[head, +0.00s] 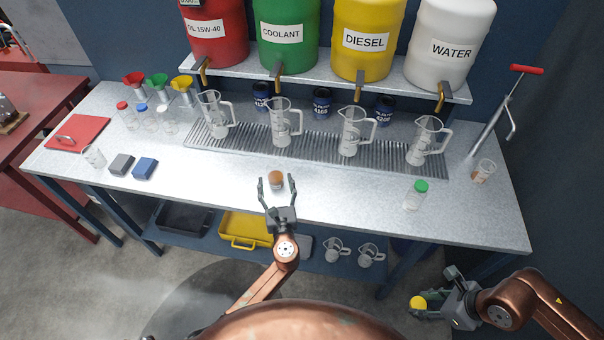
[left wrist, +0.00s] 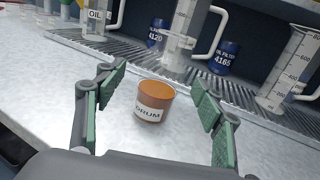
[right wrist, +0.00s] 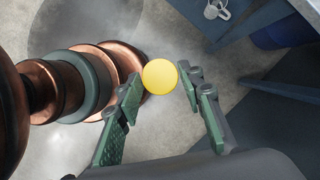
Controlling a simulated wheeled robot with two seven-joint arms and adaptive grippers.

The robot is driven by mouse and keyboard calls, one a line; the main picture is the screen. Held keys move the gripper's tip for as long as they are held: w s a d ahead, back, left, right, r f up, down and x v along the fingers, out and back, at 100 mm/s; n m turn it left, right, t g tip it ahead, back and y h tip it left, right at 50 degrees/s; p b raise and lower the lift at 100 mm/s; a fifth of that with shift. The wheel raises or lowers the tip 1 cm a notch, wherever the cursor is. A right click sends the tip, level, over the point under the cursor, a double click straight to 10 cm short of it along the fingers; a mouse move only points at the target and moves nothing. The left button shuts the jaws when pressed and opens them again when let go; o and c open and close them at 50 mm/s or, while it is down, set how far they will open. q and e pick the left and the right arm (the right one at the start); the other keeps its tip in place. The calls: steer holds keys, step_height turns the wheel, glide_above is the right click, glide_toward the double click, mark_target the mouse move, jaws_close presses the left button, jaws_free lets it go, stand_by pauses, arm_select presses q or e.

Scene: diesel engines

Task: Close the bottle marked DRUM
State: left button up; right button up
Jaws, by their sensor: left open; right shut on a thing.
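The bottle marked DRUM (head: 276,184) is a small orange-brown jar with a white label. It stands upright on the bench near the front edge, and its top is open with no lid on it. In the left wrist view the jar (left wrist: 154,100) shows its label facing me. My left gripper (head: 277,178) is open, its fingers on either side of the jar with gaps to it. My right gripper (head: 428,304) is shut on a yellow round cap (head: 418,302), held off the right front of the bench. The cap (right wrist: 160,77) sits between the fingertips in the right wrist view.
Measuring jugs (head: 281,124) stand on a grating behind the jar. A green-capped bottle (head: 416,195) and a small cup (head: 484,172) stand to the right. Grey and blue blocks (head: 145,168) lie to the left. The bench around the jar is clear.

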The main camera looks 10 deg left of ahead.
mark_target(276, 179)
arm_select(q)
steer(key=x, duration=0.4)
steer(key=shift+w+d+f+b, duration=0.15)
steer(key=shift+w+f+b, duration=0.2)
steer(key=shift+f, duration=0.05)
steer(key=shift+w, duration=0.25)
steer(key=shift+c, duration=0.6)
steer(key=shift+r, duration=0.1)
steer(key=c, duration=1.3)
